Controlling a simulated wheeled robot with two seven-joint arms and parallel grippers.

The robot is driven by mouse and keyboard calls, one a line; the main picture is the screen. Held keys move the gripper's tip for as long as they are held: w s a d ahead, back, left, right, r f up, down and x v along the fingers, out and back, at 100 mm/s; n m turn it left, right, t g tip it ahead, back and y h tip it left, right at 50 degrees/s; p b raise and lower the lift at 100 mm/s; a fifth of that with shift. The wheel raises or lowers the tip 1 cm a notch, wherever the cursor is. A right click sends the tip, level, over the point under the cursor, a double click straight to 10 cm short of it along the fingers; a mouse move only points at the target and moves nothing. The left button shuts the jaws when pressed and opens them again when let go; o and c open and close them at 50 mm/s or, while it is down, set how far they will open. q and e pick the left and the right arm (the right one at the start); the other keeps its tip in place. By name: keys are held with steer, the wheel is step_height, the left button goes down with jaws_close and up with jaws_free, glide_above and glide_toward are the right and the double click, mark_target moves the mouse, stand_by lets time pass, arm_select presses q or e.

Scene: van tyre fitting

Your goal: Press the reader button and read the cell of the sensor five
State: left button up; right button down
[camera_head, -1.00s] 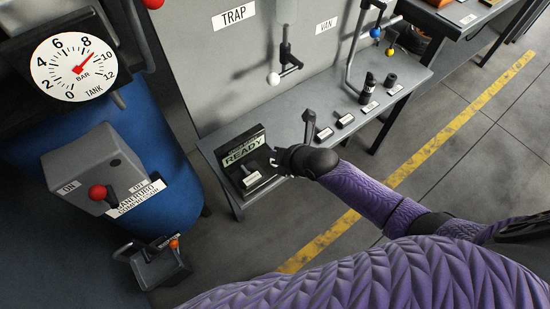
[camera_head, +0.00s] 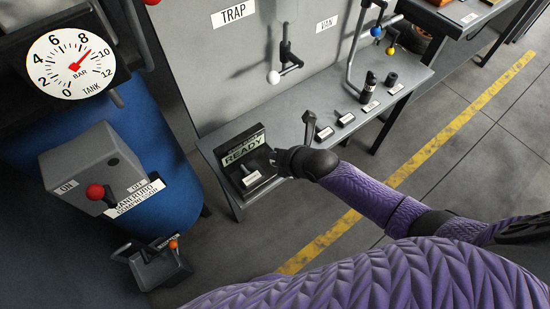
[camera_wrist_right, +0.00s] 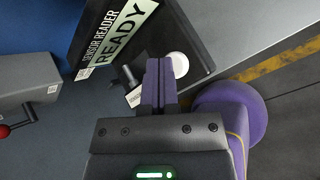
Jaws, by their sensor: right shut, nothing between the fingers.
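The dark sensor reader (camera_head: 221,161) sits at the left end of the grey bench, its pale green screen (camera_head: 243,149) showing READY. The reader (camera_wrist_right: 110,38) and its READY screen (camera_wrist_right: 125,32) also show in the right wrist view. A small dark piece with a white label (camera_head: 251,179) sits on the reader; its text is too small to read. A round white button (camera_wrist_right: 178,65) lies beside my right fingertips, partly hidden by them. My right gripper (camera_head: 277,160) is shut and empty over the reader's right side; its fingers (camera_wrist_right: 158,64) show closed together. Contact with the button cannot be told. My left gripper is out of view.
Several labelled pieces (camera_head: 346,120) stand along the bench (camera_head: 285,125) to the right, near an upright dark lever (camera_head: 309,122). The compressor box (camera_head: 92,165) and blue tank (camera_head: 165,205) stand left.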

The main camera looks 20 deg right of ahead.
steer(key=shift+f+b, duration=0.7)
steer(key=shift+f, duration=0.1)
stand_by(0.7)
steer(key=shift+r, duration=0.1)
steer(key=shift+r+p, duration=1.1)
steer(key=shift+p, duration=0.05)
step_height(320, 180, up, 5)
steer(key=p, duration=0.4)
steer(key=shift+r+p, duration=0.15)
steer(key=shift+p, duration=0.25)
